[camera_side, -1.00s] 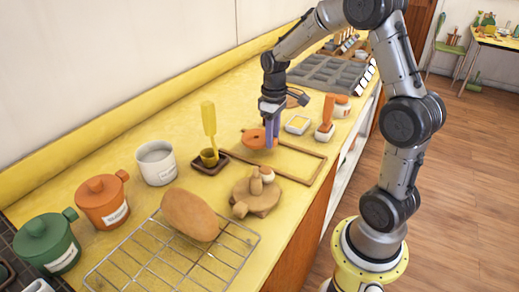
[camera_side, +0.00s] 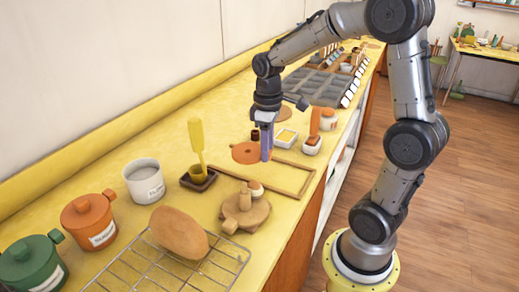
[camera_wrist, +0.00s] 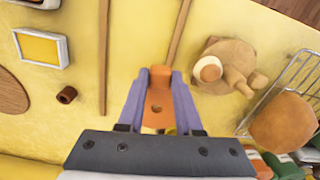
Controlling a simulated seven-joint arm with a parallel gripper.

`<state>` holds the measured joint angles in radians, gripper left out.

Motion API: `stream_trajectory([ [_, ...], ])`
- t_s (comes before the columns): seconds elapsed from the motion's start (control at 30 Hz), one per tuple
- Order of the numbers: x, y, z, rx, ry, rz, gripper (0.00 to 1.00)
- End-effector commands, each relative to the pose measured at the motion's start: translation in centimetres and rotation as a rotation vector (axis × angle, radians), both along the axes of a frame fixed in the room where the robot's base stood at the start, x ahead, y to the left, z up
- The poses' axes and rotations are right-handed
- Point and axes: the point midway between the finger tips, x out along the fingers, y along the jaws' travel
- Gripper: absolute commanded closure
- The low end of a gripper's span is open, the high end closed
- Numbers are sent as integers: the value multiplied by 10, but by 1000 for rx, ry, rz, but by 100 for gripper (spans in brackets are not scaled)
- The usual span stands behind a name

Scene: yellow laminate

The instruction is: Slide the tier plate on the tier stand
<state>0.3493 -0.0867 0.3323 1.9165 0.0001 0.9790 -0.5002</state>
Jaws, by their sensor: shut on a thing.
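The tier plate is an orange disc (camera_side: 246,152) with a small hole. My gripper (camera_side: 267,147) is shut on its right edge in the side view and holds it roughly level. The plate also shows in the wrist view (camera_wrist: 158,88), between my fingers (camera_wrist: 159,98), partly hidden by the gripper body. The likely tier stand is the upright yellow post (camera_side: 196,135) with an olive lower part on a dark brown square base (camera_side: 198,180). It stands left of and nearer than the plate, apart from it. I cannot tell the plate's height above the counter.
A round wooden board (camera_side: 243,213) with pieces, a bread loaf (camera_side: 178,233) on a wire rack, a white pot (camera_side: 144,181) and an orange pot (camera_side: 88,220) stand nearer. A brown tube (camera_wrist: 67,95) lies clear.

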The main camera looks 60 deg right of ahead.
Motion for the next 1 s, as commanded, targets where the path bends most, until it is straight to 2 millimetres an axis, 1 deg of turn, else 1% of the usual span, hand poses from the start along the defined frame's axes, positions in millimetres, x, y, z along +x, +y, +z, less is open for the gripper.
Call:
stream_trajectory([
  [0.03, -8, 18, 13, -4, -10, 60, 100],
  [0.1, -21, 38, 27, -3, -8, 133, 100],
  [0.2, -37, 64, 44, -2, -7, 231, 100],
  [0.3, -48, 83, 57, -2, -4, 306, 100],
  [0.4, -52, 94, 65, -1, -2, 349, 100],
  [0.57, -52, 101, 69, 0, 0, 375, 100],
  [0.87, -52, 100, 69, 0, -1, 374, 100],
  [1.0, -52, 100, 61, 0, 2, 373, 100],
])
